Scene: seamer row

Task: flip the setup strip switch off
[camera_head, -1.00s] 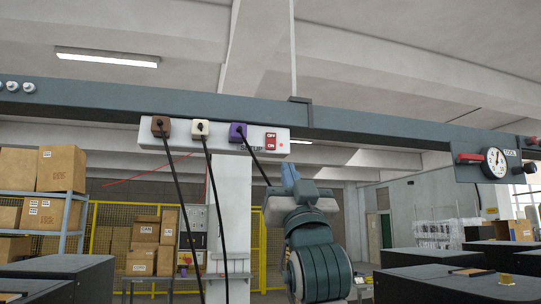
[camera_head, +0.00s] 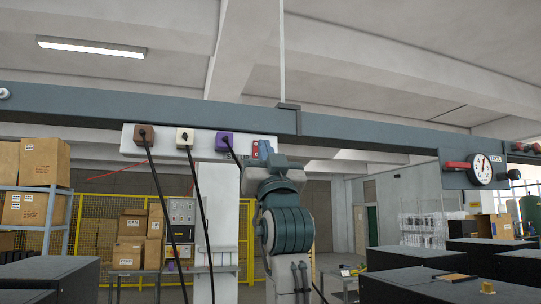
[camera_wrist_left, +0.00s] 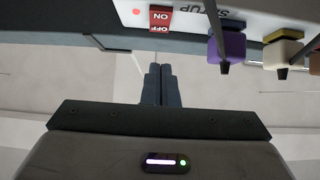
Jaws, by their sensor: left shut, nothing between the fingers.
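The white setup strip (camera_head: 200,153) is mounted along an overhead beam, with a brown, a cream and a purple plug in it. Its red rocker switch (camera_head: 256,150) is at the right end, mostly hidden behind my left gripper (camera_head: 265,149). In the left wrist view the switch (camera_wrist_left: 160,18) shows upside down, marked ON and OFF, with a small lit red lamp beside it. My left gripper (camera_wrist_left: 161,70) is shut and empty. Its fingertips point toward the switch, nearest the OFF end, with a visible gap. The right gripper is not in view.
Black cords hang from the purple plug (camera_head: 224,140), the cream plug (camera_head: 185,136) and the brown plug (camera_head: 144,135), left of my arm. The grey beam (camera_head: 350,131) runs above. A dial panel (camera_head: 470,168) hangs at the right. Dark cabinets stand below.

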